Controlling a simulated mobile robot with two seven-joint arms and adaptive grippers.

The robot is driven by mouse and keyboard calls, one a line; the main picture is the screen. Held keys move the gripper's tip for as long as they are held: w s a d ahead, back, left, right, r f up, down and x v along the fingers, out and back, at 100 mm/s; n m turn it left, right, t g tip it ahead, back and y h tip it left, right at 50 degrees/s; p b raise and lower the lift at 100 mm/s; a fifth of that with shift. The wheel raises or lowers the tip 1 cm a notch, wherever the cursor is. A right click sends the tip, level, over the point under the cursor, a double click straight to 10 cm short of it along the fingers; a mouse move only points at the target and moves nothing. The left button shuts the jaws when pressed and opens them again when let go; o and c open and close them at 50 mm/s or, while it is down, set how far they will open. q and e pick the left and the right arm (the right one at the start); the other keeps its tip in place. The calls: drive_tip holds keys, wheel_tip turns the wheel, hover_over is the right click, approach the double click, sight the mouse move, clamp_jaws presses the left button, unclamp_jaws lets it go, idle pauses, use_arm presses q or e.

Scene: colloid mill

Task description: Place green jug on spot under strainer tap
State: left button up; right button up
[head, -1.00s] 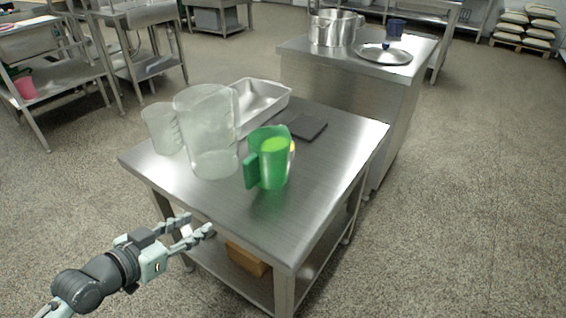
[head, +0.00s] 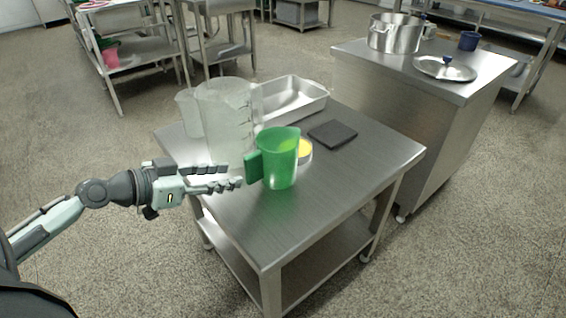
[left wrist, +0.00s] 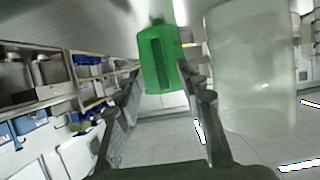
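The green jug (head: 280,160) stands upright near the middle of the steel table (head: 330,195), with pale green contents showing inside. Its handle (head: 254,168) points left, toward my left gripper (head: 241,175). The gripper is open, its fingertips just short of or beside the handle. In the left wrist view, which looks upside down, the green jug (left wrist: 160,60) shows beyond and between the spread fingers (left wrist: 170,85). I cannot tell whether a finger touches it. No strainer tap can be made out. My right gripper is not in view.
A large clear jug (head: 222,120) and a smaller one (head: 188,112) stand behind the gripper. A round tin with yellow contents (head: 304,151), a dark square pad (head: 333,133) and a metal tray (head: 295,100) lie beyond. A steel counter (head: 405,120) holds a pot (head: 395,35) and a lid (head: 444,68).

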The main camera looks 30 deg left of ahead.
sight(245, 172)
use_arm(q)
drive_tip(key=shift+x, duration=1.4)
drive_tip(key=x, duration=0.4)
drive_tip(key=shift+w+p, duration=0.15)
drive_tip(key=shift+p, duration=0.2)
drive_tip(key=shift+w+d+f, duration=0.15)
drive_tip(key=shift+w+d, duration=0.05)
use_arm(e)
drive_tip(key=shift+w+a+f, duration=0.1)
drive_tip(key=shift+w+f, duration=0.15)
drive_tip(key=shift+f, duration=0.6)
use_arm(q)
clamp_jaws()
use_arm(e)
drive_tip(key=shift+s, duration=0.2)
